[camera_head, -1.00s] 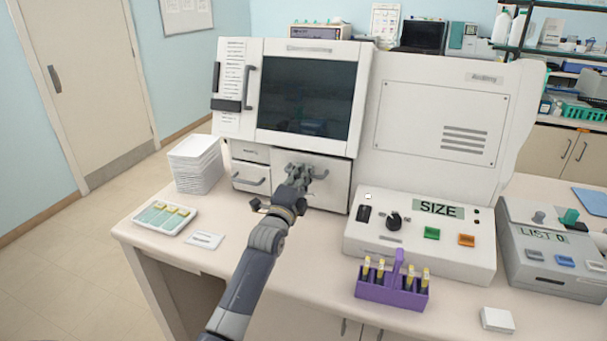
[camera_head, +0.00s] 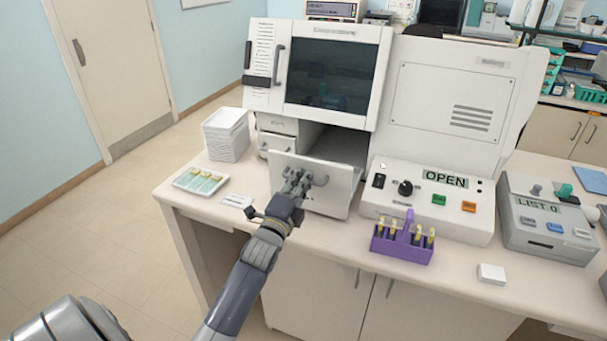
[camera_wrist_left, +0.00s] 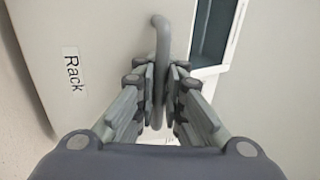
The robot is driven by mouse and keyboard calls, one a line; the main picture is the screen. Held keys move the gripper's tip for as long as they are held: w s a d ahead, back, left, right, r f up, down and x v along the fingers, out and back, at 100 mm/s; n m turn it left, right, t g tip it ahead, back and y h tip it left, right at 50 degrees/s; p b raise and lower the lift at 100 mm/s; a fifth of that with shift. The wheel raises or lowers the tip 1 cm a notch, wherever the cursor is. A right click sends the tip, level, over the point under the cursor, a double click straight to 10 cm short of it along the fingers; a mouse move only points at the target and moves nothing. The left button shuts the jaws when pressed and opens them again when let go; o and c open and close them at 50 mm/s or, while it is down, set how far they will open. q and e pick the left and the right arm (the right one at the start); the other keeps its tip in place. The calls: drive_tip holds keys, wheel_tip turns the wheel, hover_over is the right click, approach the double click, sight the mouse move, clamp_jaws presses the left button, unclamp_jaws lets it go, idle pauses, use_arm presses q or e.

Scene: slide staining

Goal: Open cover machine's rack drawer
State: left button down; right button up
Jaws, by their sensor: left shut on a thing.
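The cover machine (camera_head: 262,60) is a large white unit with a dark window, standing on the bench. Its rack drawer (camera_head: 338,196) is pulled out toward me, leaving a dark gap between its front and the machine body. My left gripper (camera_head: 299,182) is shut on the drawer's grey handle (camera_head: 321,181). In the left wrist view the handle (camera_wrist_left: 160,35) runs between the fingers (camera_wrist_left: 160,85), and the drawer front (camera_wrist_left: 110,25) carries a "Rack" label (camera_wrist_left: 73,83). The inside of the drawer is hidden behind its front. My right gripper is not in view.
A control panel (camera_head: 455,216) reading "OPEN" stands right of the drawer. A purple rack (camera_head: 402,246) with several vials is in front of it. A slide tray (camera_head: 180,181), a stack of white trays (camera_head: 226,145) and a small white card (camera_head: 237,201) lie to the left.

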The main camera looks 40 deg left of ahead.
use_arm(q)
drive_tip(key=shift+f, duration=0.1)
drive_tip(key=c, duration=1.7)
unclamp_jaws()
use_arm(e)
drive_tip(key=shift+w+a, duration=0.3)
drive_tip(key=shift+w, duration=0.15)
use_arm(q)
drive_tip(key=shift+s, duration=0.1)
drive_tip(key=v, duration=1.1)
drive_tip(key=shift+s, duration=0.35)
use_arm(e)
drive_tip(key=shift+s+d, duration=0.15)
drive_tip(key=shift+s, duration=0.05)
use_arm(q)
drive_tip(key=shift+d+f, duration=0.1)
